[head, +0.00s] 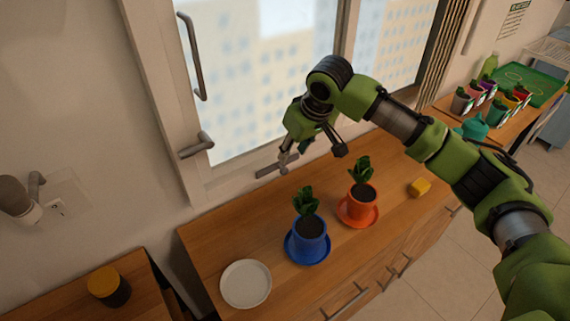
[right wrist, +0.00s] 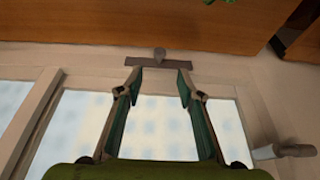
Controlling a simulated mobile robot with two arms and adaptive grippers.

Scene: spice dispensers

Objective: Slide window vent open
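The window vent (head: 266,171) is a short grey bar with a small knob, low on the window's frame just above the wooden counter. My right gripper (head: 314,158) is open and empty, close to the vent in the head view. In the right wrist view its two fingertips (right wrist: 159,66) appear on either side of the knob, over the bar. I cannot tell whether they touch it. My left gripper is not in view.
A blue pot (head: 310,233) and an orange pot (head: 360,205) with plants stand on the counter below my right arm. A window handle (head: 196,146) juts out left of the vent.

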